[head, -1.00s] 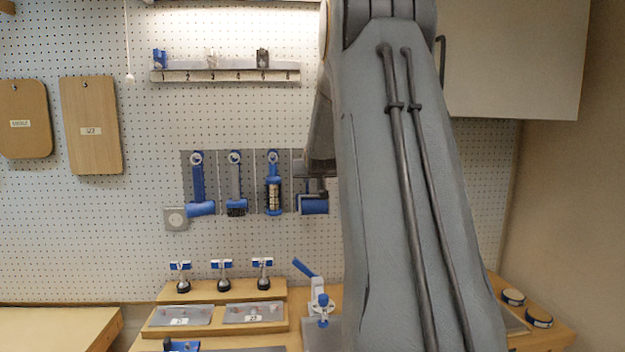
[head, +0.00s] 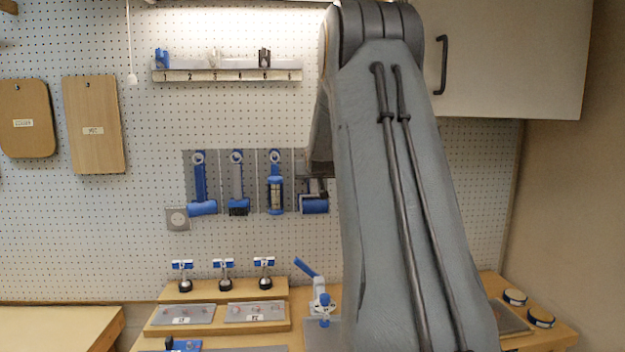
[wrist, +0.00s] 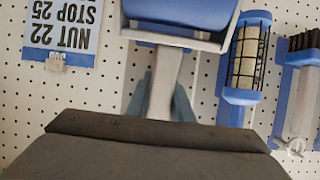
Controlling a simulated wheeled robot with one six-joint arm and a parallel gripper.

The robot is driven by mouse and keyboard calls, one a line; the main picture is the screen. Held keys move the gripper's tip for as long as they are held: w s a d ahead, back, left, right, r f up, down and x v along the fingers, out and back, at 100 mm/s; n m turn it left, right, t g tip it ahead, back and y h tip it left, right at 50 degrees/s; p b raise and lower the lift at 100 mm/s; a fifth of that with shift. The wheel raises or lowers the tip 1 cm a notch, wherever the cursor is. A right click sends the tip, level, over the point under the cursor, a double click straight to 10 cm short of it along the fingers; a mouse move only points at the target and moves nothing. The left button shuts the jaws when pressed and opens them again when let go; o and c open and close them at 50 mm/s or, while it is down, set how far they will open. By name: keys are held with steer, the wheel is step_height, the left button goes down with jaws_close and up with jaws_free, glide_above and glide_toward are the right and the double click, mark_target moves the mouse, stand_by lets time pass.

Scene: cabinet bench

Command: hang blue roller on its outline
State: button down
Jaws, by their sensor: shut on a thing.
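The blue roller (head: 313,204) is in front of the right end of the grey tool panel (head: 225,165) in the head view, with its blue cylinder at the bottom. In the wrist view the roller (wrist: 185,14) fills the top, and its pale handle runs down to my gripper (wrist: 160,105). My gripper (head: 318,186) is shut on the handle. The roller's own outline is hidden behind the roller, gripper and arm. I cannot tell whether the roller touches the panel or a hook.
A caged roller (head: 275,188) hangs close to the left; it also shows in the wrist view (wrist: 246,55). A brush (head: 237,185) and another blue tool (head: 200,185) hang beyond it. A cabinet (head: 510,60) is at upper right. A blue-handled clamp (head: 318,290) stands on the bench below.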

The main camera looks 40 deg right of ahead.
stand_by(0.3)
steer(key=c, duration=1.5)
jaws_free()
steer(key=shift+s, duration=0.1)
